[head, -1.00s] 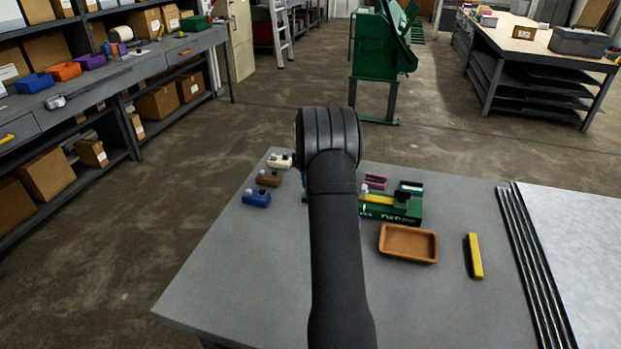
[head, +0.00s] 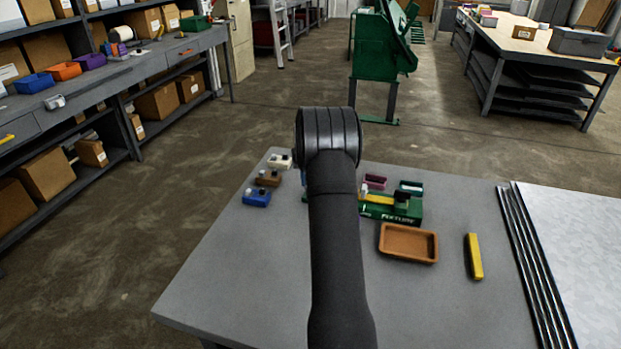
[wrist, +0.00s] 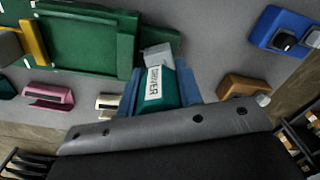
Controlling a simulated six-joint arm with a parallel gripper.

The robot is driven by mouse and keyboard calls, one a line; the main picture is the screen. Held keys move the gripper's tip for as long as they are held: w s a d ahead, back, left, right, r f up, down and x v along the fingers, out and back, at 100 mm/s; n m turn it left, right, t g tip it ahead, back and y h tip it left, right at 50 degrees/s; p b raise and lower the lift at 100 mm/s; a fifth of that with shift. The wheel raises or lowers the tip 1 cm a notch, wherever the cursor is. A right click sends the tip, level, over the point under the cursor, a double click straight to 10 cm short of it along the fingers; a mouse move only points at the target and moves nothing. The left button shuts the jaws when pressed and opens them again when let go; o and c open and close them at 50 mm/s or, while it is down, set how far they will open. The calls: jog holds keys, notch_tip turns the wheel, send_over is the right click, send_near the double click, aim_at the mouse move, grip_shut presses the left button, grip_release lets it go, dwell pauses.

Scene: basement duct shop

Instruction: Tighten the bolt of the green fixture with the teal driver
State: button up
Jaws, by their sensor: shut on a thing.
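The green fixture (head: 400,212) lies on the grey table, just right of my arm in the head view. A yellow bar (head: 374,198) and a dark part (head: 402,197) show on top of it. In the wrist view the green fixture (wrist: 75,45) fills the upper left. My gripper (wrist: 160,92) is shut on the teal driver (wrist: 183,88), which carries a white "DRIVER" label. The driver's grey end (wrist: 157,57) points up beside the fixture's right edge; I cannot tell whether they touch. In the head view my arm hides the gripper and driver. I cannot make out the green fixture's bolt.
Pink (head: 375,182) and teal (head: 411,186) holders sit behind the fixture. An orange-brown tray (head: 408,243), a yellow bar (head: 474,256) and metal sheets (head: 580,240) lie right. The table's front left is clear.

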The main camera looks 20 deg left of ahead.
jog(key=shift+m, duration=0.5)
jog(key=shift+m, duration=1.7)
jog(key=shift+m, duration=1.2)
jog(key=shift+n, duration=0.8)
jog(key=shift+r, duration=0.2)
jog(key=shift+r, duration=2.3)
